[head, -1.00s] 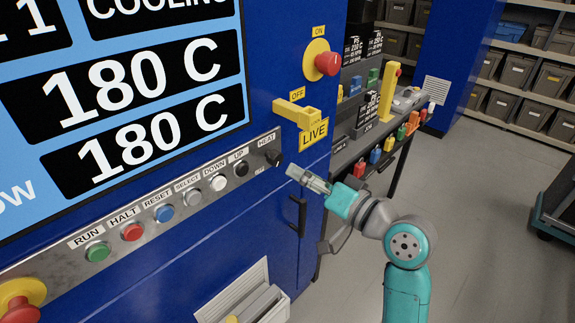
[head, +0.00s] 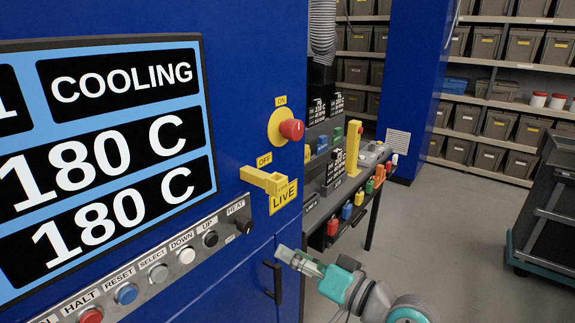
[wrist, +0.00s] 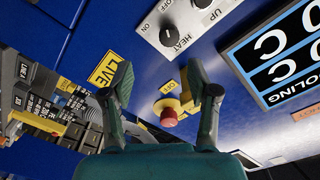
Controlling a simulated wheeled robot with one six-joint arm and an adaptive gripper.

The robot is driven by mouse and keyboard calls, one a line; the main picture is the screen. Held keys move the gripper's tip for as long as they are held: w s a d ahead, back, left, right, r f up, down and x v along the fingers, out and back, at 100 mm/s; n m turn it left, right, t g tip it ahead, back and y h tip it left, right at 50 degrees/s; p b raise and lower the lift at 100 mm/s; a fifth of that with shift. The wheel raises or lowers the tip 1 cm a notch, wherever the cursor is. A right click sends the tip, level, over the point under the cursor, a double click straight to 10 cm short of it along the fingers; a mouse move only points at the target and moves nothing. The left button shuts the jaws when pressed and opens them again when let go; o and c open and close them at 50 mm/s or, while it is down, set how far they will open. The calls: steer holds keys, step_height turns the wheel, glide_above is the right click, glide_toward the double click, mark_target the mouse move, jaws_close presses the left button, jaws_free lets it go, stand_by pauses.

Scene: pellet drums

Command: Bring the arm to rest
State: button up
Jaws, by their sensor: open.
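My gripper (head: 283,254) is at the lower middle of the head view, in front of the blue machine cabinet (head: 235,90), below the yellow LIVE label (head: 283,196). In the wrist view my gripper (wrist: 163,82) has its two fingers spread wide, with nothing held between them. The yellow switch handle (head: 268,180) and the red knob (head: 291,130) stand out from the cabinet above my gripper. In the wrist view the red knob (wrist: 169,117) shows between the fingers, farther off. I cannot tell the exact gap between the fingertips and the cabinet.
A button strip (head: 150,270) with a HEAT knob (head: 243,224) runs along the cabinet, and a screen (head: 100,150) reads COOLING and 180 C. A black door handle (head: 273,283) is close to my gripper. A bench (head: 345,205) stands behind. A dark cart (head: 545,205) is at right; open floor lies between.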

steer(key=s+d+f+m+t+h, duration=0.1)
steer(key=s+d+f+m+h, duration=0.15)
steer(key=s+d+f, duration=0.4)
steer(key=s+d+f+m+t+h, duration=0.1)
steer(key=s+f+h, duration=0.25)
steer(key=f, duration=0.55)
steer(key=s+d+f+m+t+h, duration=0.1)
steer(key=s+d+f+m+h, duration=0.15)
steer(key=s+f+h, duration=0.4)
steer(key=s+d+f+n, duration=0.1)
steer(key=s+d+f, duration=0.15)
steer(key=s, duration=0.35)
steer(key=s+d+f, duration=0.2)
steer(key=s+d, duration=0.1)
steer(key=s, duration=0.2)
steer(key=s+r+n, duration=0.1)
steer(key=s+n, duration=0.1)
steer(key=s, duration=0.5)
steer(key=s+d+r+n+h, duration=0.1)
steer(key=s+r, duration=0.1)
steer(key=s, duration=0.6)
steer(key=shift+r+n, duration=0.25)
steer(key=shift+n, duration=0.15)
steer(key=shift+d, duration=0.1)
